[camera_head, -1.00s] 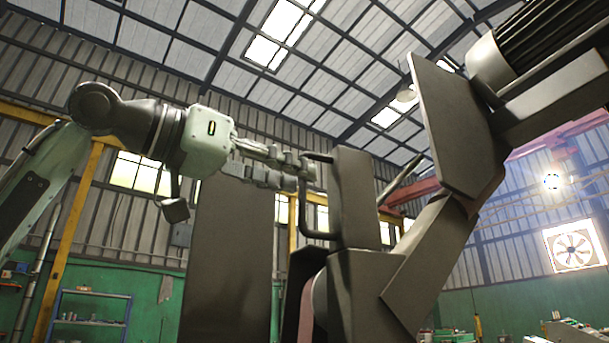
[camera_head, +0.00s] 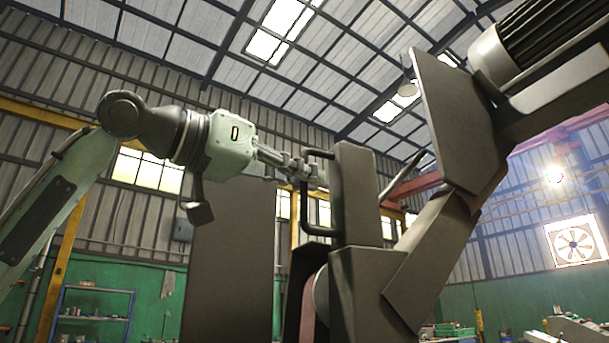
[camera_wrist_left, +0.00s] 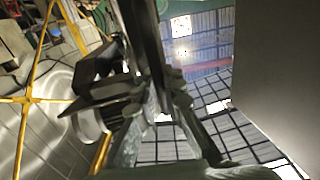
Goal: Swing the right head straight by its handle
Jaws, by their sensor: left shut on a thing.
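The dark grey block-shaped head (camera_head: 358,200) stands in the middle of the head view. Its black U-shaped handle (camera_head: 305,205) sticks out from its left side. My left gripper (camera_head: 308,173) comes in from the left and is shut on the upright bar of the handle, near its upper end. In the left wrist view the fingers (camera_wrist_left: 160,88) close around a dark bar (camera_wrist_left: 152,40); the exact contact is partly hidden. My right gripper is not in view.
A large flat dark panel (camera_head: 230,260) stands left of the head, below my left gripper. Angled dark boom parts (camera_head: 435,250) and a tilted plate (camera_head: 455,120) rise to the right, with a finned motor (camera_head: 550,40) above. Shelves (camera_head: 95,315) stand far behind.

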